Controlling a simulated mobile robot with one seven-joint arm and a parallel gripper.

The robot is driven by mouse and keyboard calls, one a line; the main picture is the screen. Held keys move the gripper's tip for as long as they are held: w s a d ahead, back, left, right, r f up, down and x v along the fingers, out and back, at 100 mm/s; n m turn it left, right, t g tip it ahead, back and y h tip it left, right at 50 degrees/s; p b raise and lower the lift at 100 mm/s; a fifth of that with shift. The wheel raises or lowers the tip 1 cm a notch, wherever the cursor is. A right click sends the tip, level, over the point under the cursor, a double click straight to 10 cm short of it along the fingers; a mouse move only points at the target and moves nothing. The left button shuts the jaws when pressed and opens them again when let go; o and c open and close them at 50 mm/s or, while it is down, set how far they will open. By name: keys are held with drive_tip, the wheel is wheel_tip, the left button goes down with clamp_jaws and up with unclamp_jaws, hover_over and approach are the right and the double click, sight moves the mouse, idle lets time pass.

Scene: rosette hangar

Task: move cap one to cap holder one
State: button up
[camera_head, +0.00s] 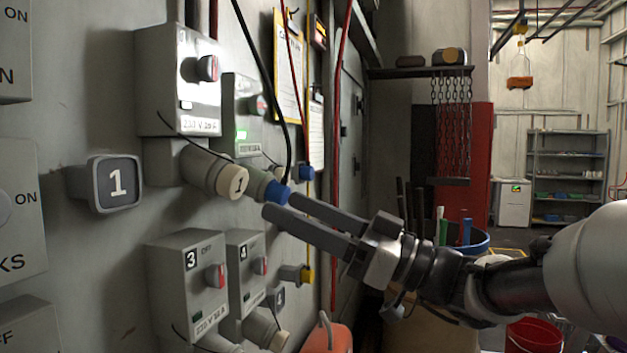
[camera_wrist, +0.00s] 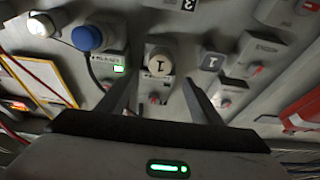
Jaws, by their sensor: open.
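Cap one (camera_head: 232,182) is a round cream cap marked 1. It sits on the end of the grey socket below the upper left switch box. In the wrist view cap one (camera_wrist: 160,62) shows beyond and between my two fingertips. Cap holder one (camera_head: 115,183) is a dark grey rounded square marked 1 on the wall, left of the cap, with nothing on it. In the wrist view cap holder one (camera_wrist: 211,62) is to the right of the cap. My gripper (camera_head: 280,203) is open and empty, to the right of cap one and apart from it; its fingers also show in the wrist view (camera_wrist: 158,82).
A blue plug (camera_head: 278,192) with a black cable is on the neighbouring socket, close to my fingertips. Switch boxes three (camera_head: 187,283) and four (camera_head: 247,268) are below. A blue-rimmed bin (camera_head: 480,243) stands behind my arm. Thin cords hang around the sockets.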

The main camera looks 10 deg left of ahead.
sight(239, 187)
drive_tip(key=p+x, duration=0.4)
drive_tip(key=shift+a+r, duration=0.15)
drive_tip(key=shift+r, duration=0.25)
drive_tip(key=a+b, duration=0.2)
drive_tip(key=a, duration=0.1)
drive_tip(key=shift+w+a+r+b, duration=0.15)
drive_tip(key=shift+a+r+b, duration=0.2)
drive_tip(key=shift+a, duration=0.3)
drive_tip(key=shift+b, duration=1.75)
drive_tip(key=c, duration=1.4)
drive_tip(key=shift+d+f, duration=0.15)
drive_tip(key=shift+c, duration=0.2)
drive_tip(key=shift+b+v, duration=2.55)
drive_tip(key=shift+v, duration=0.3)
